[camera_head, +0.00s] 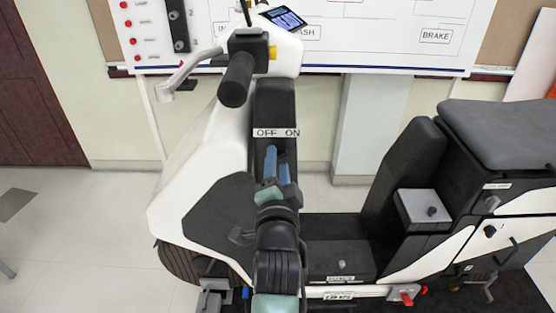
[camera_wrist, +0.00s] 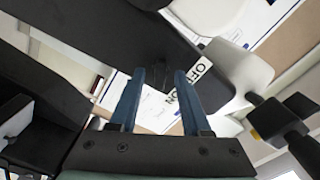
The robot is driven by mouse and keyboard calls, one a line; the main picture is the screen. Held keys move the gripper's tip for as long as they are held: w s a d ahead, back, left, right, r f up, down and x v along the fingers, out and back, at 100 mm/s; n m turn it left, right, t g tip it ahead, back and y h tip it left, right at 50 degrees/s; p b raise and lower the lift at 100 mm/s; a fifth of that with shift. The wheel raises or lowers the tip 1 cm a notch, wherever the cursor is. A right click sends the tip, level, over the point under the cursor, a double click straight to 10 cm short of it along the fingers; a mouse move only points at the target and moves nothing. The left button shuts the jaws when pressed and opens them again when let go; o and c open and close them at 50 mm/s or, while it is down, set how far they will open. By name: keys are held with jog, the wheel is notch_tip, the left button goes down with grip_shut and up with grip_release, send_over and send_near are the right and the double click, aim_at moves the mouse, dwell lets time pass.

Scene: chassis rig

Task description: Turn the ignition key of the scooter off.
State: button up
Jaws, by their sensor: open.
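The scooter (camera_head: 205,150) stands side-on in the head view, with a white front body and a black column panel. A white label (camera_head: 276,132) reading OFF and ON is on that panel; it also shows tilted in the wrist view (camera_wrist: 187,84). My gripper (camera_head: 278,158) is just below the label, its blue fingers pointing at the panel. In the wrist view my gripper (camera_wrist: 160,72) is open, with a clear gap between the fingers. A small dark shape, perhaps the ignition key (camera_wrist: 158,68), is on the black panel between the fingertips. I cannot tell which way it is turned.
The handlebar grip (camera_head: 236,80) and silver brake lever (camera_head: 188,72) stick out above and left of my gripper. The seat (camera_head: 500,125) and a grey box (camera_head: 424,208) are at the right. A whiteboard (camera_head: 400,50) is behind.

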jog(key=shift+w, duration=0.6)
grip_shut()
jog(key=n, duration=0.6)
jog(key=shift+n, duration=0.3)
jog(key=n, duration=0.5)
jog(key=shift+p, duration=0.3)
jog(key=shift+n, duration=0.3)
